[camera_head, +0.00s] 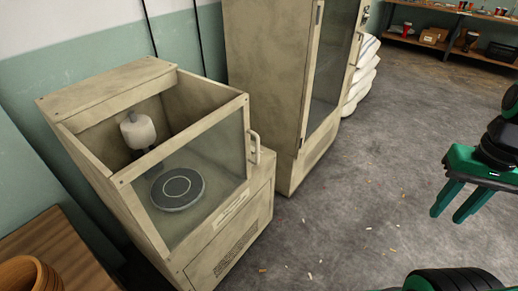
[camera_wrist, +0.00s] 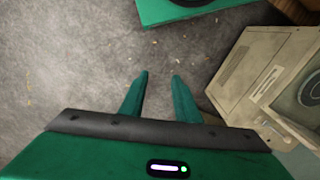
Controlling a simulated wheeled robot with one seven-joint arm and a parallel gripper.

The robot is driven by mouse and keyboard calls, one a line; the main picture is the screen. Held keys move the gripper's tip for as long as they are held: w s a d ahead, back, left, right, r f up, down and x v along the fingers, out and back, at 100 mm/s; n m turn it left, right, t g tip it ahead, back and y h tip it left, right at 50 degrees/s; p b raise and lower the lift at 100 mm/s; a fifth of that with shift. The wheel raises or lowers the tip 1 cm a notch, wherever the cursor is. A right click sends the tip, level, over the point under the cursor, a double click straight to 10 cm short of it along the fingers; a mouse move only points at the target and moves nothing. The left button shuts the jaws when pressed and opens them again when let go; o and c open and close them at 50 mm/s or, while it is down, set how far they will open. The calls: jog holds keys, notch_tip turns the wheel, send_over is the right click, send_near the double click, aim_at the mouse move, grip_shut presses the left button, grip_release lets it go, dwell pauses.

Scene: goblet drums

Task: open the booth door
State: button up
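The small beige booth (camera_head: 225,258) stands at left with an open top. Its clear front door (camera_head: 222,165) appears shut, with a pale upright handle (camera_head: 254,147) at the right edge. Through the pane I see a round grey turntable (camera_head: 178,188) and a white hanging part (camera_head: 137,130). My gripper (camera_head: 447,219) is at the far right, well apart from the handle, fingers pointing down over bare floor. In the wrist view my gripper (camera_wrist: 160,76) shows a gap between its fingers, with nothing between them. The booth (camera_wrist: 235,75) shows there at right.
A tall beige cabinet (camera_head: 265,70) with a glass door stands right of the booth. White sacks (camera_head: 362,75) are stacked behind it. A wooden surface with a brown pot (camera_head: 28,272) is at lower left. Open concrete floor (camera_head: 350,215) lies between booth and gripper.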

jog(key=w+a+f+n, duration=0.4)
jog(key=w+f+n, duration=0.1)
jog(key=w+f, duration=0.15)
jog(key=n+t+y, duration=0.8)
jog(key=n+y, duration=0.4)
jog(key=y, duration=0.4)
send_near(258, 161)
notch_tip(258, 161, up, 4)
jog(key=x, duration=1)
jog(key=shift+w+r, duration=0.1)
jog(key=shift+w, duration=0.25)
jog(key=shift+c, duration=0.3)
